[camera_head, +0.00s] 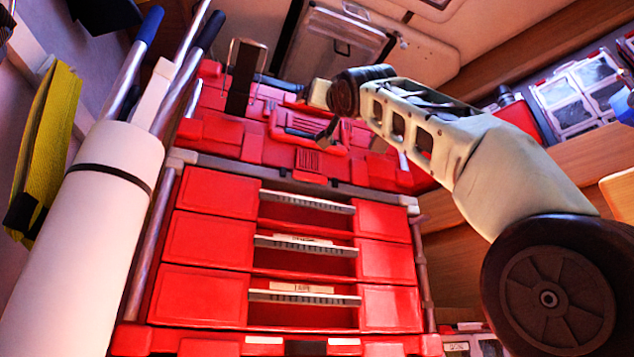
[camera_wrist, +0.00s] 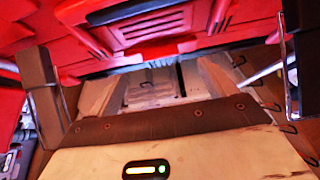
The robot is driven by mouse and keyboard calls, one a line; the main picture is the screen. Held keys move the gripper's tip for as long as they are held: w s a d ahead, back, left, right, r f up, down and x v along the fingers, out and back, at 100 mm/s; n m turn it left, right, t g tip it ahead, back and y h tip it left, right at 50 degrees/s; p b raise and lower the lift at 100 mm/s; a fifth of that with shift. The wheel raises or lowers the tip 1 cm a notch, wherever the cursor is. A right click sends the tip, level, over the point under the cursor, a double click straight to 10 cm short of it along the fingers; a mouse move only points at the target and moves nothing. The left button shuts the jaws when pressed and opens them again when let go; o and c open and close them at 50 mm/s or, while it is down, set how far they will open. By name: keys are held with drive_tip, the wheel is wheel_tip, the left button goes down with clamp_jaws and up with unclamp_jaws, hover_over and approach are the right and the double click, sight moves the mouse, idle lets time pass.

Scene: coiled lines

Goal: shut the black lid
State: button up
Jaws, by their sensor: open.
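I cannot make out a black lid for certain in either view. My gripper (camera_wrist: 160,58) is open and empty in the wrist view, its two dark fingers wide apart at the left and right. A red case (camera_wrist: 165,28) with a ribbed panel and a black handle (camera_wrist: 130,10) lies beyond the fingers. In the head view, my arm reaches in from the right and its end is over the red cases (camera_head: 235,140) on top of the drawer stack. Part of their tops is hidden by my arm.
The red drawer stack (camera_head: 212,240) fills the middle. A white tube (camera_head: 95,235) holding several rods stands at the left, beside a yellow-green strap (camera_head: 45,150). A grey framed hatch (camera_head: 332,45) is at the back. Clear-lidded cases (camera_head: 580,90) sit on a shelf at the right.

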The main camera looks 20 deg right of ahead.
drive_tip(key=b+v, duration=0.6)
drive_tip(key=v, duration=0.2)
drive_tip(key=shift+s+f, duration=0.3)
idle(0.3)
